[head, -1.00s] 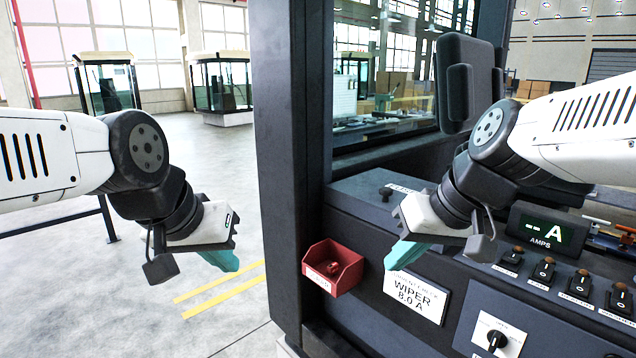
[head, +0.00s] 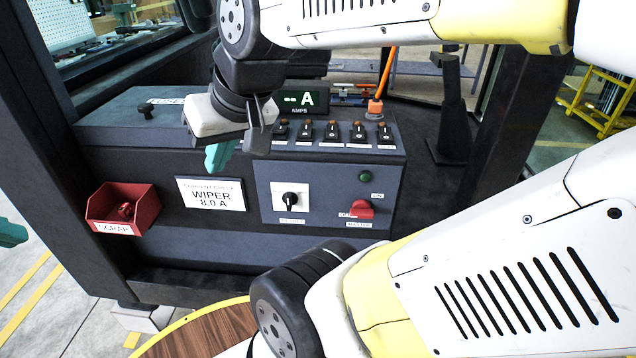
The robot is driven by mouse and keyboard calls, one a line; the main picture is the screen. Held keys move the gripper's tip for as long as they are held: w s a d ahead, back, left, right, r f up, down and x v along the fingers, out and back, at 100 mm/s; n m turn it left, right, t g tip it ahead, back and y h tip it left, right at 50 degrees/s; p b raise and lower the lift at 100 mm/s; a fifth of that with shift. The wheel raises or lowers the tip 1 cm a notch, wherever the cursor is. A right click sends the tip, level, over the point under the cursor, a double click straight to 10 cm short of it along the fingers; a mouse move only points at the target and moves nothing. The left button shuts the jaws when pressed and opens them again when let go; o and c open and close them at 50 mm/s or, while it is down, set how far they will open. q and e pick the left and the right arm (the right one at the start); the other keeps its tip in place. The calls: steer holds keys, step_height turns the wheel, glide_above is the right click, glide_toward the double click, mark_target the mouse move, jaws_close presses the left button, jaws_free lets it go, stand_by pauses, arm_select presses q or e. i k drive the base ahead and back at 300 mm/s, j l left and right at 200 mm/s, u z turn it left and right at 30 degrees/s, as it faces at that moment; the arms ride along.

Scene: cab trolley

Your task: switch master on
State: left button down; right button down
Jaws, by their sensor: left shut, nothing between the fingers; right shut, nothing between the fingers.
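The red master knob (head: 362,208) is on the lower right of the dark console's front. Its handle seems to lie sideways, toward the small label on its left; an ON label (head: 377,196) is at its upper right. A dark green lamp (head: 365,176) sits above it. My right gripper (head: 220,155) is shut and empty, with teal fingertips in front of the console, left of and above the knob and apart from it. Only the teal tip of my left gripper (head: 12,233) shows at the left edge, shut.
A black rotary switch (head: 290,201) is left of the knob. Several toggle switches (head: 332,131) line the console top below the amps display (head: 300,99). A red scrap bin (head: 122,208) and a wiper 8.0 A card (head: 211,194) are further left. My arm links fill the lower right.

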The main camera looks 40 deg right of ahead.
mark_target(360, 208)
steer(key=z, duration=1.6)
